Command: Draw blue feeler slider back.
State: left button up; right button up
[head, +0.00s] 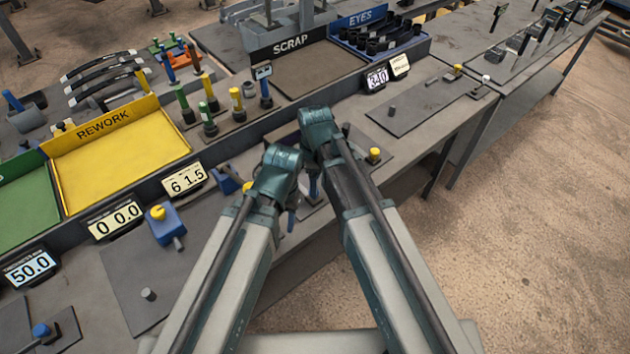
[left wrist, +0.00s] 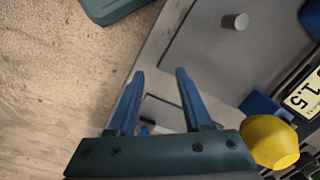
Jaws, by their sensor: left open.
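My left gripper (head: 302,201) is over the bench's front edge, with its blue fingers pointing down. In the left wrist view its fingers (left wrist: 161,84) are apart, with nothing gripped between them. A small blue and dark part (left wrist: 145,130) shows low between the fingers, mostly hidden by the gripper body; I cannot tell whether it is the feeler slider. A blue block (head: 225,180) with a yellow knob (head: 248,187) is just left of the gripper; the knob also shows large in the left wrist view (left wrist: 270,141).
A yellow REWORK tray (head: 120,160), a SCRAP tray (head: 315,70) and several upright tools line the back. Bare floor lies in front of the bench.

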notch_tip(320, 180, up, 10)
jog(key=p, duration=0.9)
jog(key=shift+r, duration=0.25)
